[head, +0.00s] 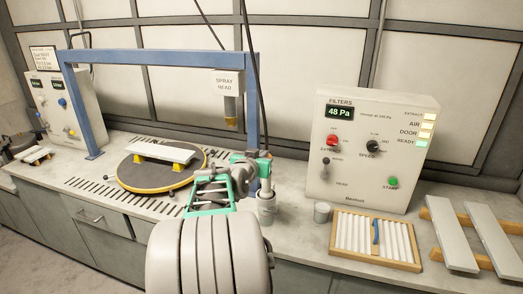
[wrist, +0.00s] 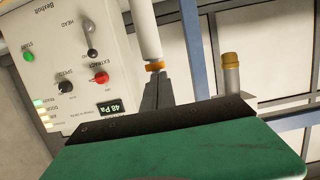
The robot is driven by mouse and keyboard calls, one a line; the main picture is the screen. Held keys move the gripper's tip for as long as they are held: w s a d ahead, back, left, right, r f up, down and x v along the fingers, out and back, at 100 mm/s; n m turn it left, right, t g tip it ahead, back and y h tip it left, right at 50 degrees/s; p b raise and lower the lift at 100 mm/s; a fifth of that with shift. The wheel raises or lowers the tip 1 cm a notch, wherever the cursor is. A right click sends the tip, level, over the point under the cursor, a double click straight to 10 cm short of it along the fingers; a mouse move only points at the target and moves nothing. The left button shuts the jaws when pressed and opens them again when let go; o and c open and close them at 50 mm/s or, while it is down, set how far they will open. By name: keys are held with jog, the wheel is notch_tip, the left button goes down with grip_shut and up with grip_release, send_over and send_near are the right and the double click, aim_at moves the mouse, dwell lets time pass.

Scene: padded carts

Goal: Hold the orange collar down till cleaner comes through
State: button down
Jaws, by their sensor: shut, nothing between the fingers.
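In the wrist view, which is upside down, the orange collar (wrist: 155,66) sits around the end of a pale upright cylinder (wrist: 146,30). My gripper (wrist: 154,84) is shut and empty, its dark fingertips right at the collar; I cannot tell whether they press on it. In the head view my gripper (head: 265,180) is over the pale cylinder (head: 267,208) on the counter, and the collar is hard to make out. The spray head (head: 231,110) hangs from the blue frame with a dull gold tip; it also shows in the wrist view (wrist: 231,75). No cleaner flow is visible.
The control box (head: 365,150) reads 48 Pa, with the READY lamp lit green. Left is a round turntable (head: 130,179) bearing a pale panel (head: 162,153). Other panels lie far right.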

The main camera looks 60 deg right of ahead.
jog(key=f+b, duration=0.2)
jog(key=b, duration=0.1)
jog(key=shift+s+a+f, duration=0.1)
jog(key=shift+a+f, duration=0.1)
jog(key=shift+f, duration=0.15)
dwell(2.6)
dwell(2.3)
notch_tip(320, 180, up, 5)
jog(key=p, duration=0.1)
jog(key=r+b+v, duration=0.1)
jog(key=b+v, duration=0.1)
jog(key=v, duration=0.8)
jog(key=shift+d, duration=0.15)
